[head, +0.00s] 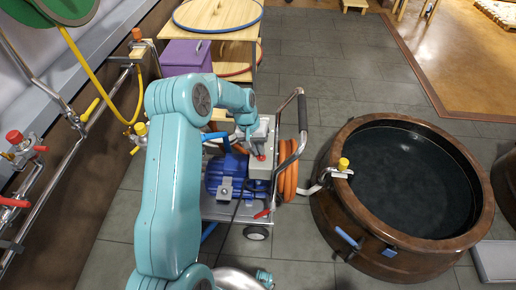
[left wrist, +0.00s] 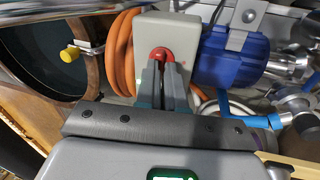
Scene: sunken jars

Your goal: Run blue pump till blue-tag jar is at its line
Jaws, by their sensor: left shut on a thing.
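The blue pump (head: 225,175) sits on a wheeled cart with a grey box (head: 260,168) beside it; in the left wrist view the blue motor (left wrist: 235,58) is right of the box (left wrist: 165,30). My left gripper (head: 258,148) is over the box. In the left wrist view, the gripper (left wrist: 161,66) is shut on a red switch (left wrist: 162,53) on the box face. A wide brown jar (head: 330,215) with a small blue tag (head: 389,252) on its side holds dark liquid (head: 415,180). I cannot make out its line. My right gripper is not in view.
An orange hose (head: 287,172) hangs at the cart's handle. A yellow-knobbed fitting (head: 343,164) sits on the jar rim. Pipes with red and yellow valves (head: 90,110) run along the left wall. A purple box (head: 186,57) stands behind.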

